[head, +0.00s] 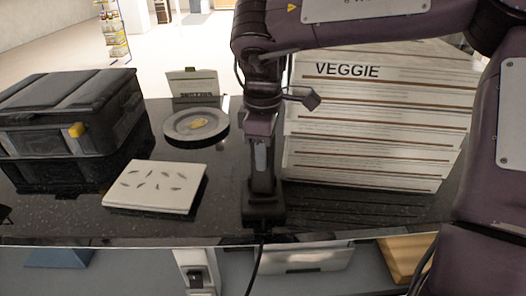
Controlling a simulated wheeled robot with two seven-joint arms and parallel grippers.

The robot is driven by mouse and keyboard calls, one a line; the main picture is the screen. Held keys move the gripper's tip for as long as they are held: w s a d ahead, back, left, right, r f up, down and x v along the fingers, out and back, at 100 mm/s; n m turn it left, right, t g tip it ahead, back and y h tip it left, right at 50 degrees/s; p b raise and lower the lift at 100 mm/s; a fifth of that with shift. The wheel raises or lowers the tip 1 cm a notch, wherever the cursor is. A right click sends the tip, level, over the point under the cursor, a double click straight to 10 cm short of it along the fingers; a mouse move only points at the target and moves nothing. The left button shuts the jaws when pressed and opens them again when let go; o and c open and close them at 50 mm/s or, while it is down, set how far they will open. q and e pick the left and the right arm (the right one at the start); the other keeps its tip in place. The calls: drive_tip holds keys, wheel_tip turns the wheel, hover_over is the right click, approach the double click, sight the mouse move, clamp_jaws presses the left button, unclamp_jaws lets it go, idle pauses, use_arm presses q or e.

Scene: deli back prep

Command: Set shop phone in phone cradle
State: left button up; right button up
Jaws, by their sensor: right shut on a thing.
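My right gripper (261,152) hangs straight down over the counter's front middle. It is shut on the dark shop phone (264,184), which stands upright below the fingers. Under the phone is the black phone cradle (264,213), near the counter's front edge, with a cable running down from it. The phone's lower end meets the cradle in the picture. I cannot tell whether it is fully seated, as the dark parts blend together. My left gripper is out of view.
A white patterned booklet (155,187) and a grey plate (196,124) lie left of the cradle. A dark case (65,105) stands far left. A big VEGGIE box (375,115) stands close on the right. A small card (193,84) stands behind the plate.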

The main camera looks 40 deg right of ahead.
drive_tip(key=shift+f+b, duration=0.4)
drive_tip(key=shift+f, duration=0.05)
idle(0.5)
drive_tip(key=o, duration=1)
drive_tip(key=shift+c, duration=0.2)
drive_tip(key=shift+r, duration=0.15)
drive_tip(key=shift+r+p, duration=2.45)
drive_tip(key=shift+r, duration=0.95)
